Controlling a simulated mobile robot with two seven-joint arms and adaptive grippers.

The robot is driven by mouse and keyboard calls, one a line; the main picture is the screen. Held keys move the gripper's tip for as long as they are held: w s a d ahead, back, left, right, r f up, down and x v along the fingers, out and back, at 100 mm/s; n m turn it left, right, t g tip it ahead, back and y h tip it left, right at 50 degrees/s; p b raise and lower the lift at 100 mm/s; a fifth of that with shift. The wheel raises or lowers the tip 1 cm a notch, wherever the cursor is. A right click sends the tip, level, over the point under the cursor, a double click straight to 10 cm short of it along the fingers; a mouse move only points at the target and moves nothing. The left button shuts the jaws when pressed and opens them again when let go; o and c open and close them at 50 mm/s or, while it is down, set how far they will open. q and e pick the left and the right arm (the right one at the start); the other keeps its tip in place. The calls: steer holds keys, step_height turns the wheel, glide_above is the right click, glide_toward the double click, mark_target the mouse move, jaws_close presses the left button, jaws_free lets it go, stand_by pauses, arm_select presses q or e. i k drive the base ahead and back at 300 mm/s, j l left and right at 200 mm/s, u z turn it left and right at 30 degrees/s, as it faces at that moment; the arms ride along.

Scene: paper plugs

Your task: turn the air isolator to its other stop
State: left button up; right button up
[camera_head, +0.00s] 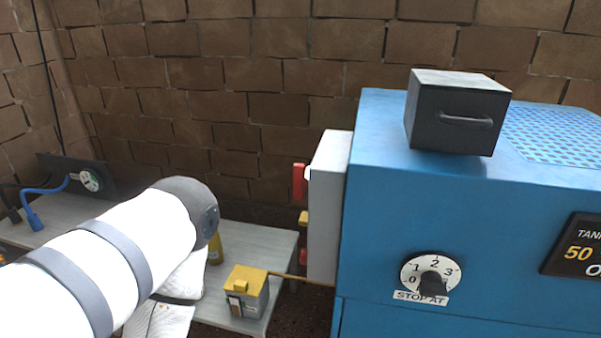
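I cannot tell for certain which part is the air isolator. A small red part (299,183) sticks out from the left side of the grey box (328,205) on the blue machine. It stands upright, with a small white piece beside it. My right gripper is not in view.
The blue machine (375,230) fills the right, with a "STOP AT" dial (431,277), a display (575,245) and a dark box (455,115) on top. A yellow-topped block (246,290) stands on the grey bench (262,238). A brick wall closes the back.

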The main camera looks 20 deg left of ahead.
mark_target(300, 184)
steer(key=i+j+z, duration=0.1)
steer(key=j, duration=0.4)
steer(key=i+j+z, duration=0.15)
steer(key=j, duration=0.35)
steer(key=i+j+z, duration=0.1)
steer(key=j, duration=0.4)
